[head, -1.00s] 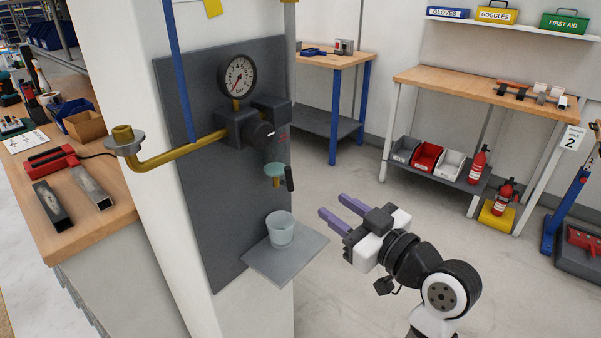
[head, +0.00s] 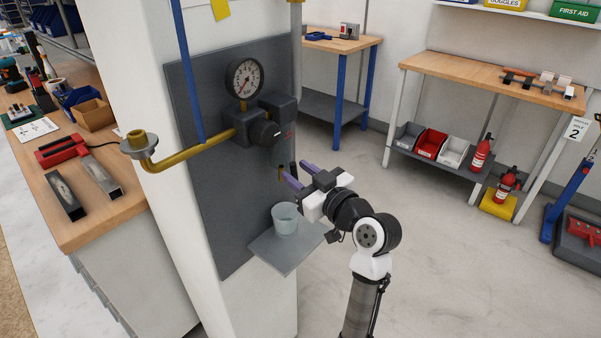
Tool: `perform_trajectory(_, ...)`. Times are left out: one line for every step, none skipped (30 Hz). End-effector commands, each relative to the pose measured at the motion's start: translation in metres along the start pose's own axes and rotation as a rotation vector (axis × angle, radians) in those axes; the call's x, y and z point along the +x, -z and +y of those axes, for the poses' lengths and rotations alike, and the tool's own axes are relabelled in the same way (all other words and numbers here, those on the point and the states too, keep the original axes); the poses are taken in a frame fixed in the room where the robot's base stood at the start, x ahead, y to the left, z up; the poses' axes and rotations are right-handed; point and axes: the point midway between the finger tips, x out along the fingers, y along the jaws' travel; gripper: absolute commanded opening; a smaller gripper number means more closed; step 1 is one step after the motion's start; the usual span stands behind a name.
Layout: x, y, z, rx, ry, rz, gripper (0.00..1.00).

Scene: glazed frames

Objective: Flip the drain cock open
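The drain cock shows in the head view as a small brass outlet (head: 281,173) below the grey regulator block. Its short black lever (head: 293,168) hangs roughly upright beside the brass. My gripper (head: 297,173) points left at it, with its two purple fingers apart. The lever appears near or between the fingertips; I cannot tell whether they touch it. The fingers and the cock overlap in this view, so part of the cock is hidden.
A clear cup (head: 285,219) stands on a grey shelf (head: 284,254) just below my gripper. A pressure gauge (head: 244,78) and a brass pipe (head: 190,153) are on the panel above.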

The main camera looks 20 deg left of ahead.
Motion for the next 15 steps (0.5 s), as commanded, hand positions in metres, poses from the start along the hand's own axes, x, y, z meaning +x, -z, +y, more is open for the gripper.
perform_trajectory(-0.0001,0.0001,0.0,0.0,0.0,0.0,0.35)
perform_trajectory(-0.0002,0.0001,0.0,0.0,0.0,0.0,0.34)
perform_trajectory(-0.0002,0.0001,0.0,0.0,0.0,0.0,0.29)
perform_trajectory(-0.0002,0.0001,0.0,0.0,0.0,0.0,0.25)
perform_trajectory(-0.0003,0.0002,0.0,0.0,0.0,0.0,0.21)
perform_trajectory(-0.0003,0.0002,0.0,0.0,0.0,0.0,0.16)
perform_trajectory(-0.0003,0.0002,0.0,0.0,0.0,0.0,0.12)
perform_trajectory(-0.0003,0.0002,0.0,0.0,0.0,0.0,0.08)
perform_trajectory(-0.0004,0.0002,0.0,0.0,0.0,0.0,0.02)
perform_trajectory(-0.0004,0.0002,0.0,0.0,0.0,0.0,0.0)
perform_trajectory(-0.0004,0.0002,-0.0001,0.0,0.0,0.0,0.0)
perform_trajectory(-0.0004,0.0002,0.0,0.0,0.0,0.0,0.0)
perform_trajectory(-0.0004,0.0003,0.0,0.001,0.0,0.0,0.0)
perform_trajectory(-0.0004,0.0004,0.0003,0.005,0.0,-0.001,0.0)
perform_trajectory(-0.0003,0.0008,0.0008,0.017,0.0,-0.003,0.0)
